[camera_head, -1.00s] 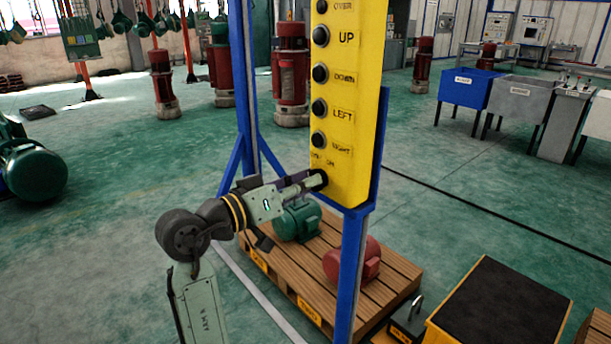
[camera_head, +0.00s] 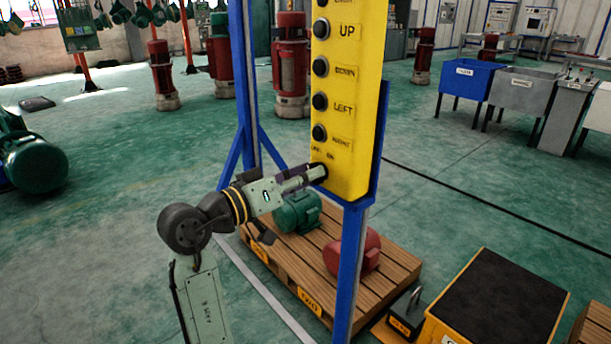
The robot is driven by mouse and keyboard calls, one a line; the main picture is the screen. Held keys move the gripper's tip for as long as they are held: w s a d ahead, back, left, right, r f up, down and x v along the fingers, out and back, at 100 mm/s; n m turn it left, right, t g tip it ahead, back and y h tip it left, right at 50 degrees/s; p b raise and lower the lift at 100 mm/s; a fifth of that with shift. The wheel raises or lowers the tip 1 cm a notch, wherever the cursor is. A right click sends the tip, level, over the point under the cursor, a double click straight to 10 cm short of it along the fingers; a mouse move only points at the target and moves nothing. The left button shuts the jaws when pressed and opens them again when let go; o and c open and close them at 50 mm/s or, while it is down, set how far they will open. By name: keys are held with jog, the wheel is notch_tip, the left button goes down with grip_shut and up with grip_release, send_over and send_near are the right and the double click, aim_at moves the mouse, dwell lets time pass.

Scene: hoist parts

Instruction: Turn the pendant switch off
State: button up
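The yellow pendant panel (camera_head: 348,110) hangs on a blue frame, with a column of round black buttons labelled UP, DOWN, LEFT and RIGHT. At its lower end, small OFF and ON labels stand above the pendant switch (camera_head: 319,167), which is mostly hidden behind my gripper. My gripper (camera_head: 314,174) reaches in from the left, with its fingertips at the switch, touching or very close to it. I cannot make out the finger gap, nor which way the switch is turned.
A blue post (camera_head: 350,270) stands below the panel. A wooden pallet (camera_head: 392,290) behind it carries a green motor (camera_head: 297,213) and a red motor (camera_head: 352,252). A yellow box with a dark top (camera_head: 505,300) stands at the lower right. Open green floor lies left.

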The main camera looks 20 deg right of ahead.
jog(key=shift+o, duration=0.3)
jog(key=v, duration=1.2)
